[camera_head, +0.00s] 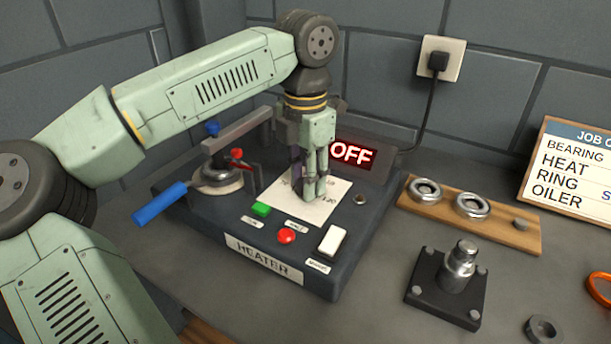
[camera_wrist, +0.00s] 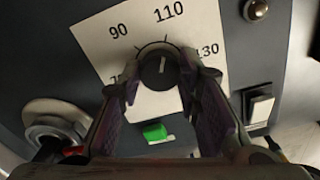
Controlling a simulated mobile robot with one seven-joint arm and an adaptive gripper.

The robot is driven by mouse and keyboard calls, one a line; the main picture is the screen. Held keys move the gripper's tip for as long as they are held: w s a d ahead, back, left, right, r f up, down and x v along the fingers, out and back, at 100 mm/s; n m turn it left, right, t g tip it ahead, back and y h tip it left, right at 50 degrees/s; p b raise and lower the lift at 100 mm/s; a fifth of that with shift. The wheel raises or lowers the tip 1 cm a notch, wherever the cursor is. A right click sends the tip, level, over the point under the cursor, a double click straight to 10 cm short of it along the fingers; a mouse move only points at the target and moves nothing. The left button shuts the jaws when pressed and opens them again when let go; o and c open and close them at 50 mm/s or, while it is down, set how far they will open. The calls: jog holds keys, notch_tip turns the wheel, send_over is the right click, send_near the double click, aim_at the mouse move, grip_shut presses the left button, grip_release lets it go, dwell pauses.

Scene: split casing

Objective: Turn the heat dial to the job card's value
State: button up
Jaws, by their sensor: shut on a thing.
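The dark heat dial (camera_wrist: 158,72) sits on a white scale plate in the wrist view; its light mark points up, roughly toward 110. The scale (camera_wrist: 97,37) shows 90, 110 and 130; a lower-left number is mostly covered. My gripper (camera_head: 312,196) points down onto the heater and is shut on the dial, one finger on each side in the wrist view (camera_wrist: 160,82). The dial is hidden by the gripper in the head view. The job card (camera_head: 565,187) is cut off by the right edge; its HEAT line shows, but its value is out of view.
The heater (camera_head: 313,281) has a red OFF display (camera_head: 352,152), a green button (camera_head: 261,209), a red button (camera_head: 287,236) and a white rocker switch (camera_head: 332,241). A blue-handled clamp (camera_head: 160,204) is at left. A board with bearings (camera_head: 471,206) and a post block (camera_head: 458,267) stand right.

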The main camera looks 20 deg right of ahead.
dwell(0.5)
jog(key=o, duration=1.1)
jog(key=shift+o, duration=0.2)
jog(key=shift+r, duration=0.1)
notch_tip(320, 180, up, 12)
